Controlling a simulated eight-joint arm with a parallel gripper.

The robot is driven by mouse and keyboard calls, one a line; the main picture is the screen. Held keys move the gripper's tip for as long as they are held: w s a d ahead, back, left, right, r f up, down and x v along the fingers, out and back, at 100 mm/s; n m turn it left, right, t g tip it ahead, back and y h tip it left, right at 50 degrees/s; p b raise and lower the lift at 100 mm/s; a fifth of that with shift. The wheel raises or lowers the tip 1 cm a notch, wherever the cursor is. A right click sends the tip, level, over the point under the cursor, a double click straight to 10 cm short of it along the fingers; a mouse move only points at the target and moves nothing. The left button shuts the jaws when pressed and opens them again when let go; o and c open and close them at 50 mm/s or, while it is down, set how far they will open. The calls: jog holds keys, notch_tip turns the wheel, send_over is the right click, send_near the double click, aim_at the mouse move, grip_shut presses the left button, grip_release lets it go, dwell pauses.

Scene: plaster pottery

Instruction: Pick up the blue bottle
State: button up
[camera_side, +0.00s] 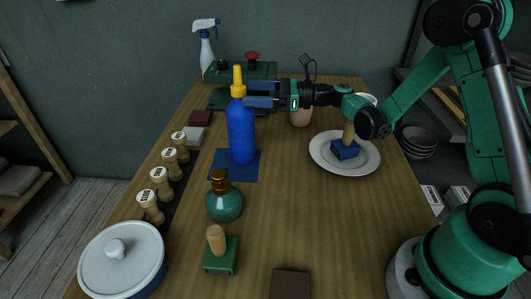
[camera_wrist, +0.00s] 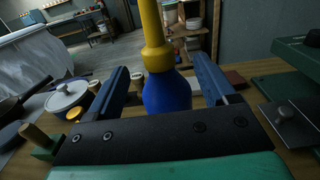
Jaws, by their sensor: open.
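The blue bottle (camera_side: 241,131) with a yellow nozzle cap stands upright on a dark blue square mat (camera_side: 223,171) on the wooden table. My gripper (camera_side: 247,95) is level with the bottle's upper end, just below the yellow cap. In the wrist view the blue bottle (camera_wrist: 166,92) and its yellow neck stand between the two blue fingers of my gripper (camera_wrist: 160,80). The fingers are open, with a visible gap on both sides of the bottle. The bottle's lower part is hidden in the wrist view.
A teal bottle (camera_side: 223,204) stands in front of the mat. Several wooden stamps (camera_side: 160,184) line the left edge. A white plate (camera_side: 325,152) holding a blue block is at right. A green press (camera_side: 262,72) and spray bottle (camera_side: 206,50) are behind. A lidded pot (camera_side: 98,262) is front left.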

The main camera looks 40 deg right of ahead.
jog(key=shift+x, duration=2.7)
grip_shut()
